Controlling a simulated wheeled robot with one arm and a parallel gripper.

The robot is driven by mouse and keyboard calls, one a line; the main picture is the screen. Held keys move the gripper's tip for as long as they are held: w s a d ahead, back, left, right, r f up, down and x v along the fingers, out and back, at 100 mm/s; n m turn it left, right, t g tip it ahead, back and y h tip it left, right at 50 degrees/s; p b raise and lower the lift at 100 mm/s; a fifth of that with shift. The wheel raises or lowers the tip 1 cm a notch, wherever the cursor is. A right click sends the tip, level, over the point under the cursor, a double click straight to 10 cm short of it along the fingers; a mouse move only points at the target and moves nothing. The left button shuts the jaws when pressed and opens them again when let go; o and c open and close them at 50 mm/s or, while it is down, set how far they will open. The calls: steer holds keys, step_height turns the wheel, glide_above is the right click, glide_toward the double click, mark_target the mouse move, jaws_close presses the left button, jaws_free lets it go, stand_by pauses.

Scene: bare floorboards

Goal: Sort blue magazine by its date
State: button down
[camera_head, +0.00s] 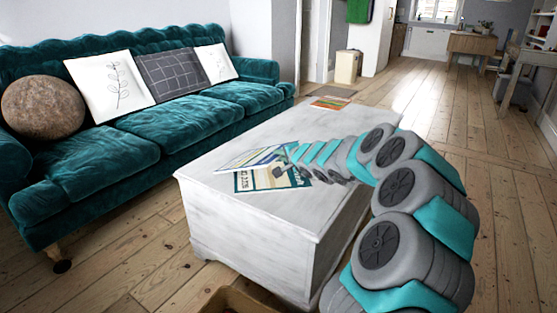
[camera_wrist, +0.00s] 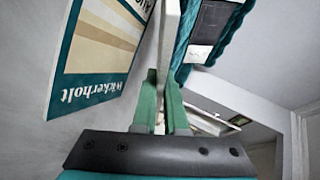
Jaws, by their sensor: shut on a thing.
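My gripper (camera_wrist: 163,105) is shut on a thin magazine, which shows nearly edge-on between the green fingers in the wrist view (camera_wrist: 169,40). In the head view this held magazine (camera_head: 250,157) is pale with blue and yellowish stripes and seems tilted just above the white table. Its date cannot be read. A teal-blue bordered magazine with tan stripes (camera_head: 262,181) lies flat on the table under it, partly covered. It also shows in the wrist view (camera_wrist: 99,45), with the word "Wickerholt" along its edge.
The white coffee table (camera_head: 260,225) has an orange magazine (camera_head: 330,103) at its far end. A teal sofa (camera_head: 100,160) with cushions stands along its left. A brown box edge (camera_head: 232,300) shows on the floor at the front. Floorboards (camera_head: 450,110) are open to the right.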

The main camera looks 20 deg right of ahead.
steer(key=shift+s+d+f+t+b, duration=0.2)
steer(key=shift+f+b, duration=0.45)
steer(key=shift+b, duration=0.7)
steer(key=shift+s+d+f+t+b, duration=0.1)
steer(key=shift+s+f+t+b, duration=0.2)
steer(key=shift+f+b, duration=0.7)
steer(key=b, duration=0.3)
steer(key=f+t+b, duration=0.1)
steer(key=b, duration=0.2)
steer(key=shift+s+d+f+m+y, duration=0.1)
steer(key=shift+s+m+y, duration=0.1)
steer(key=shift+m+y, duration=0.15)
steer(key=shift+s+d+f+m+t+b, duration=0.15)
steer(key=shift+f+b, duration=0.1)
steer(key=shift+f, duration=0.15)
steer(key=shift+s+d+f+m+t+b, duration=0.1)
steer(key=shift+f+t+b, duration=0.05)
steer(key=shift+f+b, duration=0.15)
steer(key=shift+f, duration=0.1)
steer(key=c, duration=0.9)
jaws_free()
